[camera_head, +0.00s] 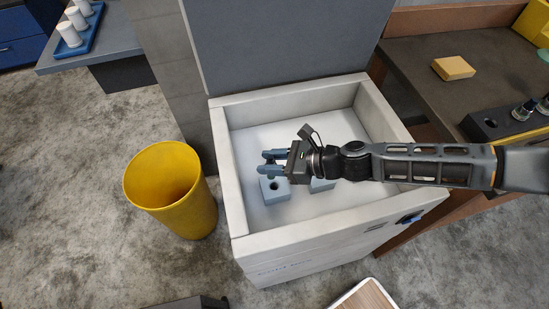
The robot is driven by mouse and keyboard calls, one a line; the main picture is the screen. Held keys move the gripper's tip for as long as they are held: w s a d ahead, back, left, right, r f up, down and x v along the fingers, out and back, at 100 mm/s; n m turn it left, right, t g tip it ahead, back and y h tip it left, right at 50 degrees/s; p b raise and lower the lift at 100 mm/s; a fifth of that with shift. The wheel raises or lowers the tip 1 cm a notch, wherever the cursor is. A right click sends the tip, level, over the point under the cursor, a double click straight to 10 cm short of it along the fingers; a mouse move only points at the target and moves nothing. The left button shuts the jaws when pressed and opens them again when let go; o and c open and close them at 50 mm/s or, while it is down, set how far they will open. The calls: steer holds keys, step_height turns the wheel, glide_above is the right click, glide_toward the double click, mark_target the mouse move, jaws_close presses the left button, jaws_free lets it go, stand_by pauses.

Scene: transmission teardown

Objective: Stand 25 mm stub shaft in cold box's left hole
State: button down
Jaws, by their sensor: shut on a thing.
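The cold box (238,202) is a white open-topped chest with its grey lid raised behind. On its floor stand a blue-grey block with a dark round hole (274,187) at left and a second block (321,185), partly covered by my arm. My gripper (268,162) is inside the box outline, its fingers pointing left, above and just behind the left block's hole. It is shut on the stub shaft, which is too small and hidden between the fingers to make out. The left hole looks empty. The right block's hole is hidden.
A yellow bin (200,205) stands left of the box. At right, a dark bench (415,60) holds a yellow block (453,68) and a black holder (488,122) with metal parts. A blue tray (90,32) with white cups is at top left. The box walls surround my gripper.

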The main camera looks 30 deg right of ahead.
steer(key=n+g, duration=0.1)
steer(key=n+g+y, duration=0.1)
steer(key=n+y, duration=0.1)
steer(key=shift+s+d+r+g, duration=0.25)
steer(key=shift+d+r+g, duration=0.05)
steer(key=shift+d+g, duration=0.1)
steer(key=shift+f+b, duration=1.8)
steer(key=shift+f, duration=0.7)
steer(key=shift+f+b, duration=0.4)
steer(key=shift+f, duration=0.3)
steer(key=shift+f+b, duration=0.35)
steer(key=shift+f, duration=0.35)
steer(key=shift+f+b, duration=0.4)
steer(key=shift+f, duration=0.25)
steer(key=c, duration=0.6)
jaws_free()
steer(key=shift+c, duration=0.2)
steer(key=shift+s, duration=0.1)
